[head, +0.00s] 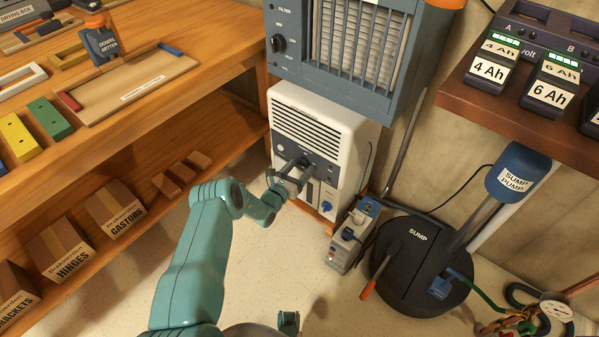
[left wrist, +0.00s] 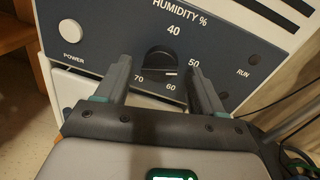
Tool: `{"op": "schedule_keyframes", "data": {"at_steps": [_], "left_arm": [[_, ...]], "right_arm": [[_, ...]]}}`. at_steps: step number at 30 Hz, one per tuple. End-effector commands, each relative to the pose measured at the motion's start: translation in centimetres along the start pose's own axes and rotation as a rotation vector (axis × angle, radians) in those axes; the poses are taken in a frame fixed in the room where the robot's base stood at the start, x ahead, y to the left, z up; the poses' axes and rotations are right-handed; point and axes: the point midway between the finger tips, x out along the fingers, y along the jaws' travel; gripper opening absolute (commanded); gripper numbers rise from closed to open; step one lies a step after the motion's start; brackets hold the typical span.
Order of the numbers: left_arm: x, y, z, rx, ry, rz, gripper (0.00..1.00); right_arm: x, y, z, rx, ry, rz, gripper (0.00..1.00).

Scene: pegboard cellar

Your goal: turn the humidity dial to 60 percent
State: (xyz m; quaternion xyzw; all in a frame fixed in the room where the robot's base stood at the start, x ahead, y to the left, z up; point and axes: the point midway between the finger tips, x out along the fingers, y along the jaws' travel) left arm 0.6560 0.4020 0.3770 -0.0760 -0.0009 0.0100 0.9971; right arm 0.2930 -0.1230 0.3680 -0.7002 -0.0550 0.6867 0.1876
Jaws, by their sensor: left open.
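A white mark on the dial faces lower right, between 50 and 60; the exact reading is hard to tell. My left gripper (head: 287,173) is in front of the panel, jaws apart. In the left wrist view, the fingers (left wrist: 158,70) stand on either side of the dial, with visible gaps.
POWER (left wrist: 70,32) and RUN (left wrist: 248,58) buttons flank the dial. The filter unit (head: 345,45) sits above. A grey box (head: 345,250) and black sump lid (head: 415,265) stand to the right. A wooden bench (head: 190,95) is on the left. Floor between is clear.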

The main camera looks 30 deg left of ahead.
Motion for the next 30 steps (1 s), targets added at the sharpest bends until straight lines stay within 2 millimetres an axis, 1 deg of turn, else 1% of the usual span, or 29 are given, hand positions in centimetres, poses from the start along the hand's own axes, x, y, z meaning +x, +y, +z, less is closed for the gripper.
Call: {"op": "schedule_keyframes", "data": {"at_steps": [3,9,10,11,12,14,15,23,30], "left_arm": [[0.37,-0.02,-0.01,-0.001,0.000,0.000,0.68],[0.37,-0.01,0.04,0.000,0.001,0.000,0.68],[0.36,-0.01,0.03,0.000,0.001,0.000,0.62],[0.36,-0.01,0.03,0.000,0.001,0.000,0.52],[0.35,-0.01,0.03,0.000,0.001,0.000,0.39],[0.35,-0.03,0.02,0.000,0.001,0.000,0.19],[0.34,-0.04,0.01,0.000,0.001,-0.001,0.15],[0.33,-0.09,-0.07,0.018,0.000,-0.002,0.15],[0.32,-0.09,-0.24,0.125,-0.010,-0.005,0.15]], "right_arm": [[0.13,0.08,-0.07,0.002,0.002,0.000,0.55],[0.08,0.07,-0.08,0.002,0.002,0.000,0.55],[0.08,0.07,-0.08,0.002,0.002,0.000,0.55],[0.08,0.07,-0.08,0.002,0.002,0.000,0.55],[0.08,0.07,-0.08,0.002,0.002,0.000,0.55],[0.08,0.06,-0.08,0.001,0.002,0.000,0.55],[0.08,0.06,-0.08,0.001,0.002,0.000,0.55],[0.16,0.10,-0.09,0.001,0.002,0.000,0.55],[0.52,0.28,-0.17,0.004,0.004,0.000,0.55]]}}
